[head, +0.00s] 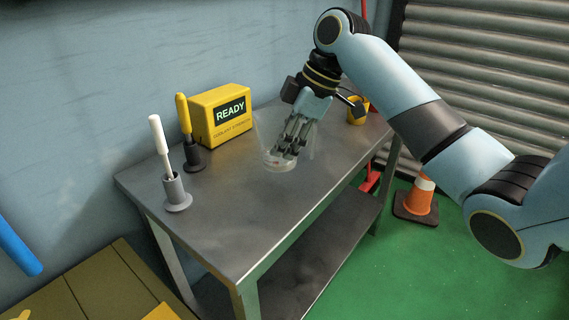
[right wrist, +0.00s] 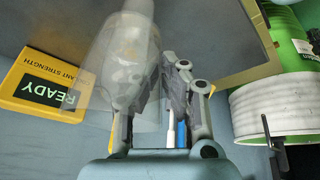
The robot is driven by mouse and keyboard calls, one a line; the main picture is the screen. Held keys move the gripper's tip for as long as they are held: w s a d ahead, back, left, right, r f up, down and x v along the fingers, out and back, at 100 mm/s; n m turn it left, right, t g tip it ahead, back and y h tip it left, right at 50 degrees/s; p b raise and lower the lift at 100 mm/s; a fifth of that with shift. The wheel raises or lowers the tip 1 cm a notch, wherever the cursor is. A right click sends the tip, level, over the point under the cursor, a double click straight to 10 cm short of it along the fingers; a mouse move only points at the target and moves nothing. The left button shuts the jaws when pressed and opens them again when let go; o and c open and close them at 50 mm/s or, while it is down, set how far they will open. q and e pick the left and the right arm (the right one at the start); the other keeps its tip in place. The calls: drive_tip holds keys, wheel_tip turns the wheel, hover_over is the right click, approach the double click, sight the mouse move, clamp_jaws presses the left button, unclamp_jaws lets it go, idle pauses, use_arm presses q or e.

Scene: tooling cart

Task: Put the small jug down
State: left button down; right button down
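The small jug (head: 274,160) is clear and see-through, at the middle of the grey metal table. It looks roughly upright, with its base at or just above the tabletop; I cannot tell if it touches. My right gripper (head: 288,143) reaches down at it, its fingers showing partly through the clear wall. In the right wrist view the jug (right wrist: 125,50) lies along the fingers of the gripper (right wrist: 165,75), which appear closed on it; the exact contact is blurred by the clear material. My left gripper is not in view.
The table (head: 235,225) is clear at its near end. A yellow box reading READY (head: 222,115) stands behind, beside a yellow-handled tool (head: 186,120) and a white-handled tool (head: 160,145) in holders. A yellow cup (head: 357,112) stands at the far end. An orange cone (head: 420,195) is on the floor.

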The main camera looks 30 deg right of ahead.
sight(284, 163)
drive_tip(key=shift+w+a+f, duration=0.1)
drive_tip(key=shift+w+f, duration=0.05)
drive_tip(key=shift+f, duration=0.05)
wheel_tip(284, 163, down, 4)
drive_tip(key=shift+r, duration=0.1)
drive_tip(key=c, duration=2)
unclamp_jaws()
drive_tip(key=o, duration=0.5)
